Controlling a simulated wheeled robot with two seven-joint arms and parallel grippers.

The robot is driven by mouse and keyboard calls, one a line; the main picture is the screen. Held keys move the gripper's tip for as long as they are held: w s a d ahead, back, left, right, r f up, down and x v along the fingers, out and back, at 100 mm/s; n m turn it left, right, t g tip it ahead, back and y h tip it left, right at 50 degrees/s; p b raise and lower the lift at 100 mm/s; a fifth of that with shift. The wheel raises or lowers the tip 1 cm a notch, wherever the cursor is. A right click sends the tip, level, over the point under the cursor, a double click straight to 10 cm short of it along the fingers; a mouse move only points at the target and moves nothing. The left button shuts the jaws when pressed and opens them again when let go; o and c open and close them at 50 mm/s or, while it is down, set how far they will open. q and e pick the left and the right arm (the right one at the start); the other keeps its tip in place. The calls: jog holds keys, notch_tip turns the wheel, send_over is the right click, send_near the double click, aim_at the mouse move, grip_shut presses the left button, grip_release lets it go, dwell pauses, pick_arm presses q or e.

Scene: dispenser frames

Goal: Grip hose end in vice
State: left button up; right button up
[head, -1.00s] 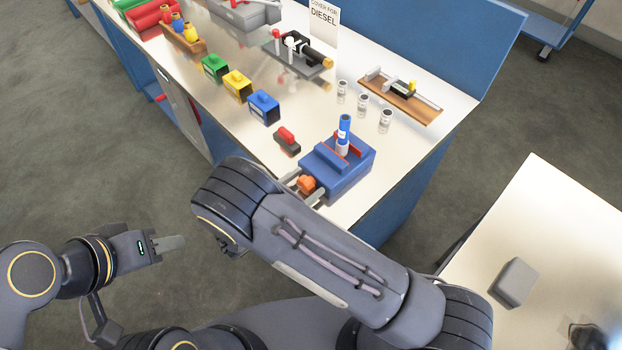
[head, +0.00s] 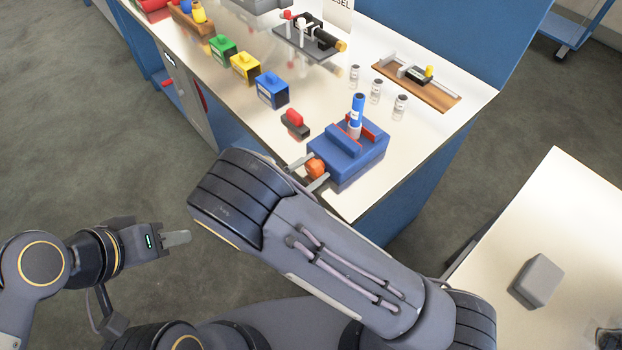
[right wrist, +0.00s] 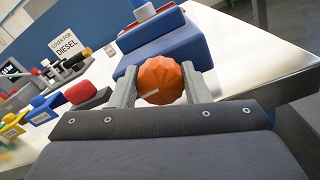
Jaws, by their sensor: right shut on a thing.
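The blue vice (head: 347,163) stands at the bench's near corner, with red jaw faces along its top. The hose end (head: 357,110), a blue and white cylinder, stands upright between the jaws. I cannot tell whether both jaws touch it. The vice's orange knob (head: 315,168) faces me. My right gripper (head: 311,171) is shut on this knob, one finger on each side; the right wrist view shows the ribbed knob (right wrist: 162,82) between the fingers. My left gripper (head: 176,238) is empty over the floor, away from the bench; its finger gap cannot be made out.
A red and black object (head: 295,123) lies left of the vice. Blue (head: 271,89), yellow (head: 244,68) and green (head: 223,47) blocks line the front edge. Several small jars (head: 376,90) and a wooden board (head: 420,83) lie behind. A grey block (head: 538,280) sits on the right table.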

jog(key=shift+f+m+b, duration=0.2)
jog(key=shift+m+b, duration=0.1)
jog(key=shift+m, duration=0.1)
jog(key=shift+r+m, duration=0.2)
jog(key=shift+m, duration=0.1)
pick_arm(q)
jog(key=shift+f, duration=0.85)
pick_arm(e)
jog(key=o, duration=1)
jog(key=shift+c, duration=0.2)
